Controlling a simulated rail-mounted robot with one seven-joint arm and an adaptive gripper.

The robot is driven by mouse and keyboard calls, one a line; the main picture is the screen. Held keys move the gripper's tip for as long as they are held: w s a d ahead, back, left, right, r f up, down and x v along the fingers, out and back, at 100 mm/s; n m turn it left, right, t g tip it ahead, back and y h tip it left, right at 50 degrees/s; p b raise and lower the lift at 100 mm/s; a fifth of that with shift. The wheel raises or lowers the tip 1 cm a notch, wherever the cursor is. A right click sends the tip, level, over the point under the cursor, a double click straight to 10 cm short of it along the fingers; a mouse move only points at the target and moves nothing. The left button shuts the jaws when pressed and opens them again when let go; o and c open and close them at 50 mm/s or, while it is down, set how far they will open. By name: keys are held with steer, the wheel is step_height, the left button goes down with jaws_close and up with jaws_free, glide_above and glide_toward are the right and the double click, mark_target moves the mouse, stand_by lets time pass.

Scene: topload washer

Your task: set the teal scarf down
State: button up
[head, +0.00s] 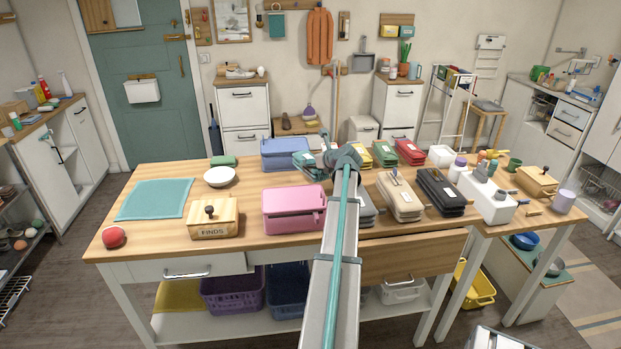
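My arm reaches from the bottom centre over the worktable. My gripper (327,148) is at its far end, small and partly hidden by the wrist. I cannot tell whether its fingers are open or shut, or whether they hold anything. No teal scarf is clearly identifiable. A flat teal cloth or mat (155,198) lies on the left of the worktable (250,242), apart from my gripper. A small folded green-teal piece (223,160) lies near the back edge. Teal shapes beside the wrist may be part of my arm or a thing behind it.
Several cases and white containers crowd the right half.

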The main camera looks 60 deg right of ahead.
mark_target(324, 176)
steer(key=shift+f+p, duration=0.5)
steer(key=shift+f, duration=2.75)
steer(key=shift+f, duration=0.15)
steer(key=o, duration=1.2)
steer(key=shift+o, duration=0.2)
steer(key=b+v, duration=0.2)
steer(key=v, duration=0.8)
steer(key=shift+s+a+r, duration=0.2)
steer(key=shift+s, duration=0.1)
steer(key=shift+o, duration=0.4)
steer(key=shift+s+a+r, duration=0.25)
steer(key=shift+s+r, duration=0.1)
steer(key=shift+s, duration=0.2)
